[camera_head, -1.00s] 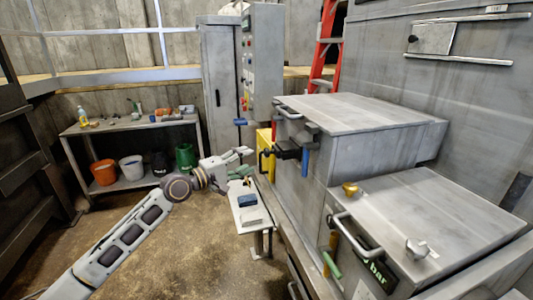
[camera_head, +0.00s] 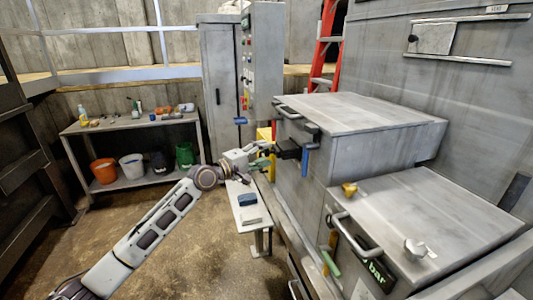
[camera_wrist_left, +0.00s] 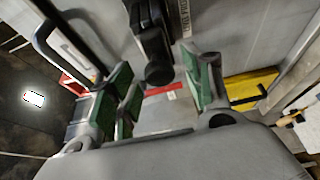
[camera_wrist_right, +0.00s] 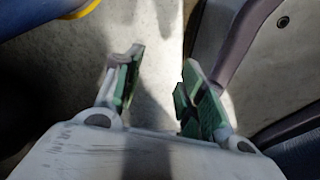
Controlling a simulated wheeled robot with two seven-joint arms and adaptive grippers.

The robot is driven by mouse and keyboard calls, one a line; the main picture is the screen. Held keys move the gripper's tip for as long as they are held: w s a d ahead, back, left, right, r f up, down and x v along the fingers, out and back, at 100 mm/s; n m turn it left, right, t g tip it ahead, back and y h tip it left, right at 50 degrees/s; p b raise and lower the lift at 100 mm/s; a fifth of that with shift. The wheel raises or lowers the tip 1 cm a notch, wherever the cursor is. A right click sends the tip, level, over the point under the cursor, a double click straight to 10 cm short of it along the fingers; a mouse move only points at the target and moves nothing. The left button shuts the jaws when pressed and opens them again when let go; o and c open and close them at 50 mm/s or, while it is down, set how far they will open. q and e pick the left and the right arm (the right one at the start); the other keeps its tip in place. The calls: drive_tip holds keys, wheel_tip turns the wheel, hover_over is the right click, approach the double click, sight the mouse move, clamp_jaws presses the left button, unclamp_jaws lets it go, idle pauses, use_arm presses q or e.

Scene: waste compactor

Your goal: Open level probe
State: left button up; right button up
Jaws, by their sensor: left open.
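A black device, which I take to be the level probe (camera_head: 287,151), sticks out from the side of the grey compactor housing. In the left wrist view its dark body and rounded knob (camera_wrist_left: 159,72) show between the green-padded fingers. My left gripper (camera_head: 267,151) is open, with its fingers either side of the knob; I cannot tell whether they touch it. My right gripper (camera_wrist_right: 162,64) is open and empty in its wrist view, and out of the head view.
A blue lever (camera_head: 306,162) hangs right of the probe, and a black bar handle (camera_head: 288,112) is above it. A small bench (camera_head: 262,222) stands below my left gripper. A shelf (camera_head: 130,124) with buckets stands at the back left. The floor is clear in front.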

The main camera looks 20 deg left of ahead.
use_arm(q)
drive_tip(key=shift+x, duration=1)
clamp_jaws()
